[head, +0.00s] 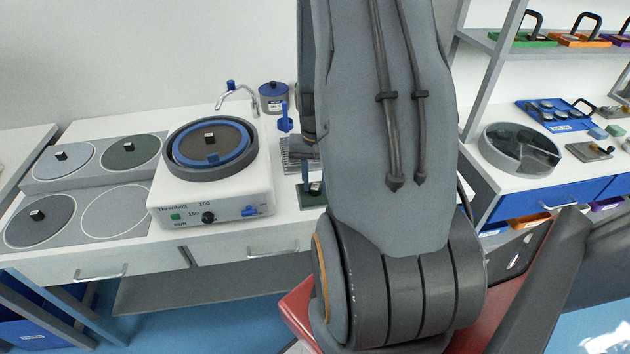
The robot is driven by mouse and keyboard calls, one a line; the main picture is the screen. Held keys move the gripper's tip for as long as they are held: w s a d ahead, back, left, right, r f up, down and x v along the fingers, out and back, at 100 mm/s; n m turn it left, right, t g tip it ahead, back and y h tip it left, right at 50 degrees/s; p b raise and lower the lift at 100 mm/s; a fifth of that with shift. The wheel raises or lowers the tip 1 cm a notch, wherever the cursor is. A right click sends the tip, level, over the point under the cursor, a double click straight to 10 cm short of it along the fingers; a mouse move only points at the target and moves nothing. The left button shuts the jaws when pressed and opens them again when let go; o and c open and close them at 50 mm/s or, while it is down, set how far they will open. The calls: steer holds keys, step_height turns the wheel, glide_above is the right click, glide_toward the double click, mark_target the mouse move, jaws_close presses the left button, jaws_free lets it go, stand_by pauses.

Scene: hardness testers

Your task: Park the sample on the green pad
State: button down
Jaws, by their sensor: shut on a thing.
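A dark green pad (312,201) lies at the right end of the white bench, just left of my big arm link, which covers part of it. A small dark piece with a pale top (316,188) shows at the pad; whether it rests there or is held above it cannot be told. A narrow blue upright strip (306,172) stands beside it, and I cannot tell what it belongs to. My gripper's fingertips are hidden behind my arm.
The grinder-polisher (210,195) stands mid-bench with a tap (236,92) behind it. Several round discs (40,220) lie left. A blue-lidded jar (273,97) and a blue upright object (285,118) stand behind. At right, a bench holds a round divided tray (519,150) and a blue tray (555,114).

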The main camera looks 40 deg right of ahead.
mark_target(315, 187)
steer(key=c, duration=1.3)
jaws_free()
steer(key=shift+c, duration=0.2)
step_height(315, 187, up, 12)
steer(key=b, duration=0.2)
steer(key=s+a+n+t, duration=0.1)
steer(key=a+n, duration=0.8)
steer(key=a, duration=1.5)
steer(key=shift+s+a+r, duration=0.2)
steer(key=shift+s+r, duration=0.15)
steer(key=shift+s, duration=0.45)
